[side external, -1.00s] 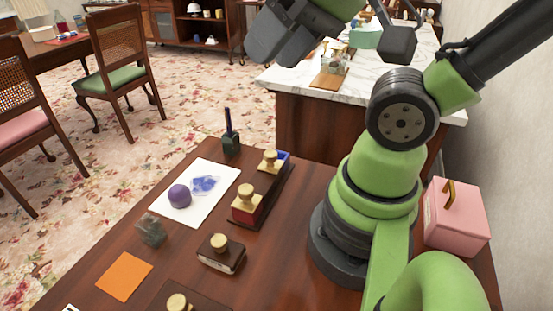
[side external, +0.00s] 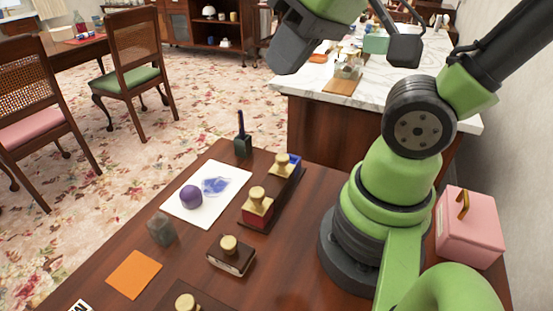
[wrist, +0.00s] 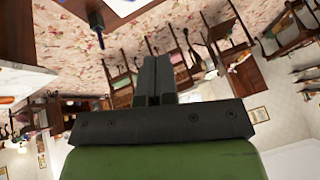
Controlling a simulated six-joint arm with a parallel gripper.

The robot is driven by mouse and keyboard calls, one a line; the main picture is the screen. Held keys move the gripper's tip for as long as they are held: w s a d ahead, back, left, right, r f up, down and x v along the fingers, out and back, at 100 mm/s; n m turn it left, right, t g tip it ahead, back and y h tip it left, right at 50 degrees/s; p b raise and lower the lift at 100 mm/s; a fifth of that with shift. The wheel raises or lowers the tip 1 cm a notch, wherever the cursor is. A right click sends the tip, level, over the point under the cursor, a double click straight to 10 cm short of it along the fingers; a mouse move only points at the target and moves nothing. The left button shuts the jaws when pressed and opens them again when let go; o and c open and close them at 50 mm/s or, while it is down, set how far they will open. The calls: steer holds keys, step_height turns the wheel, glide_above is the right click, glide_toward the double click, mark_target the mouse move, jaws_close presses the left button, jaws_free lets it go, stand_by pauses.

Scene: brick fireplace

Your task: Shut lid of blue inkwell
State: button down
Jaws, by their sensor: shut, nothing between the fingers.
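The blue inkwell (side external: 295,158) stands at the far end of a dark wooden stand (side external: 277,203). Its brass-knobbed lid (side external: 281,163) sits at its left side, and blue shows uncovered to the right; the exact lid angle is too small to tell. The red inkwell (side external: 257,209) at the stand's near end is covered by a brass lid with a round knob. My gripper (side external: 284,62) is high above the desk, beyond the blue inkwell in the side view, touching nothing. In the wrist view its fingers (wrist: 154,75) are together and empty. The inkwell is not clearly seen there.
A dark pen holder with a blue pen (side external: 242,146) stands left of the blue inkwell. White paper (side external: 203,216) carries a purple ball (side external: 190,196). A brass-knobbed blotter (side external: 231,256) and pink box (side external: 469,227) are nearer. A marble-topped counter (side external: 390,99) stands behind.

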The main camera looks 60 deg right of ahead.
steer(key=w+f+n+g+h, duration=0.3)
steer(key=w+f+n+g, duration=0.3)
steer(key=n, duration=0.3)
steer(key=n+g+h, duration=0.1)
steer(key=n+h, duration=0.2)
steer(key=n, duration=0.5)
glide_toward(277, 171)
steer(key=a+f, duration=0.1)
steer(key=f, duration=0.1)
steer(key=a+f, duration=0.1)
steer(key=shift+w+a+f, duration=0.2)
steer(key=shift+w+f, duration=0.15)
steer(key=shift+w, duration=0.05)
steer(key=d, duration=0.3)
steer(key=shift+s+f, duration=0.25)
steer(key=shift+s, duration=0.15)
steer(key=shift+s+d, duration=0.1)
steer(key=shift+d, duration=0.4)
steer(key=shift+d, duration=2.45)
